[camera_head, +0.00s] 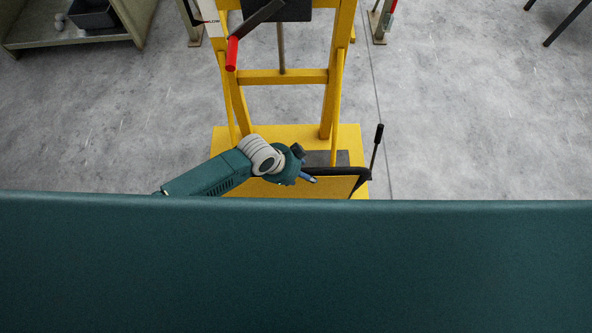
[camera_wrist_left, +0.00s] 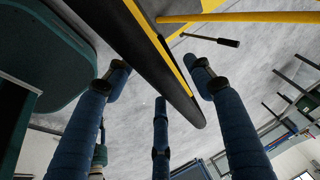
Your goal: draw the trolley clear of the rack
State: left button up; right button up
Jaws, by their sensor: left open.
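A yellow wheeled-looking frame, which I take as the trolley (camera_head: 285,77), stands ahead with two uprights, a crossbar and a yellow base. A black bar with a yellow edge (camera_head: 345,171) lies across its near side; it also shows large in the left wrist view (camera_wrist_left: 150,45). My left gripper (camera_head: 308,179) is at this bar. In the left wrist view its blue fingers (camera_wrist_left: 160,85) are spread, and the bar runs between them without visible closure. Whether they touch it I cannot tell. The rack cannot be identified for certain. My right gripper is out of view.
A black-handled lever (camera_head: 377,145) rises right of the bar. A red-gripped lever (camera_head: 232,53) sticks out from the frame. A grey-green shelf (camera_head: 85,41) with a dark bin (camera_head: 92,14) stands at upper left. Posts (camera_head: 379,22) flank the frame.

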pick_arm(q)
jog(key=v, duration=1.1)
jog(key=shift+r, duration=0.2)
jog(key=shift+s+a, duration=0.1)
jog(key=shift+s, duration=0.05)
